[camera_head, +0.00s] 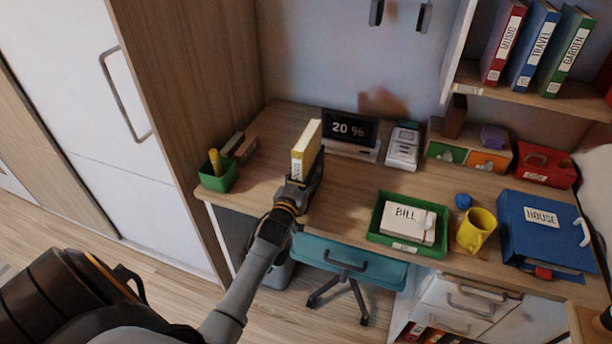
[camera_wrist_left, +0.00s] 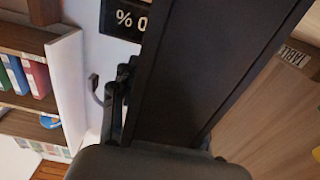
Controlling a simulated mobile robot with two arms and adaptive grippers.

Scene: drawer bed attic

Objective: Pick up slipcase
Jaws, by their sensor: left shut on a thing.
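My right gripper is not in view.
On the desk (camera_head: 345,188), a green pen cup (camera_head: 217,178) stands left and a digital display (camera_head: 349,129) behind. A green tray (camera_head: 377,231), yellow mug (camera_head: 476,230) and blue HOUSE binder (camera_head: 543,232) stand right. A teal chair (camera_head: 350,263) is at the front edge.

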